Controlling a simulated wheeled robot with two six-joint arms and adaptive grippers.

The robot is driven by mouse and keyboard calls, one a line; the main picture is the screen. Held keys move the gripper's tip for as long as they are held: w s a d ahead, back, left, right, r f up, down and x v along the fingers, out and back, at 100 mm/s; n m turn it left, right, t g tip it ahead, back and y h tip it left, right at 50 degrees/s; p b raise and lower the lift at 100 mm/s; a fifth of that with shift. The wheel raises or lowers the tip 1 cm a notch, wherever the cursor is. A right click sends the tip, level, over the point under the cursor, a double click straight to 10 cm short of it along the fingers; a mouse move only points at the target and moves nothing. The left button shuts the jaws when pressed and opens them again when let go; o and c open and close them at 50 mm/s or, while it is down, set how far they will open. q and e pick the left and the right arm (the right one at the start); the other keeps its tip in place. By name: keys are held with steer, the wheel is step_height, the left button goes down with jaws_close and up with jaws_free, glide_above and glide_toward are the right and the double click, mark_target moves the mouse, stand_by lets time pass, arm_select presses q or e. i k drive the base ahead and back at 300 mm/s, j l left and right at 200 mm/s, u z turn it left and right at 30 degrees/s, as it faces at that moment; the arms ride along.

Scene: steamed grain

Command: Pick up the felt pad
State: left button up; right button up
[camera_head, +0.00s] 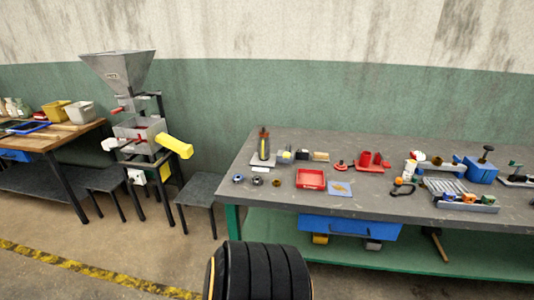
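A small flat blue square (340,189) with an orange-tan mark in its middle lies on the grey workbench top (300,224). It may be the felt pad, but it is too small to tell for sure. It lies just right of a red tray (310,179), near the front edge of the bench. Neither of my grippers is in view.
Metal parts lie left of the red tray. Red fittings (375,162), a blue vise (482,170) and a parts tray stand to the right. A hopper machine (121,72) and stools stand left.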

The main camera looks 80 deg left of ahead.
mark_target(317, 157)
steer(key=u, duration=2.15)
